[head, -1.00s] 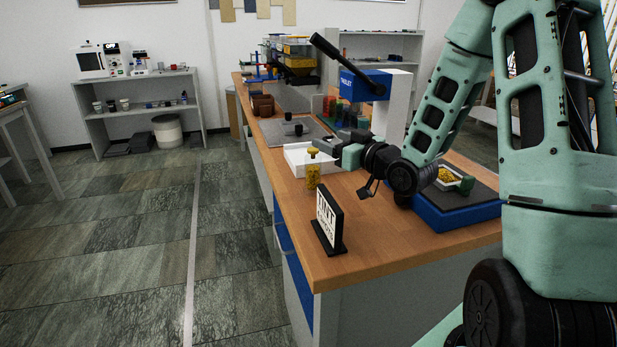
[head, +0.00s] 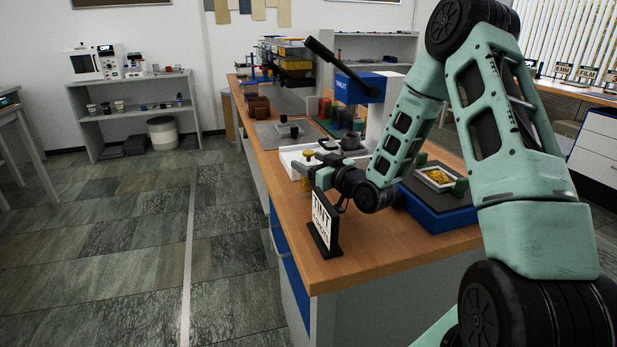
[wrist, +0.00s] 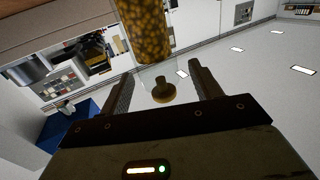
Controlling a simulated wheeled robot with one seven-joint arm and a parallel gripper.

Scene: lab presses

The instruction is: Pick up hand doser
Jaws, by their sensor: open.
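The hand doser appears to be the slim yellow-filled cylinder with a yellowish knob (head: 307,183) near the front left of the wooden bench, partly hidden by my gripper in the head view. In the wrist view its grain-filled cylinder (wrist: 145,38) shows at the top. The small brownish knob (wrist: 163,92) shows between my fingers, apart from both. My gripper (head: 318,165) is open and level with the doser's upper part. In the wrist view my gripper (wrist: 160,76) has a finger on each side of the knob, holding nothing.
A black-framed sign (head: 323,225) stands close in front of the doser. A white tray (head: 287,160) lies just behind it. A blue-based unit (head: 440,213) with a dish of yellow grains (head: 438,177) is to the right. A blue press (head: 357,87) stands behind.

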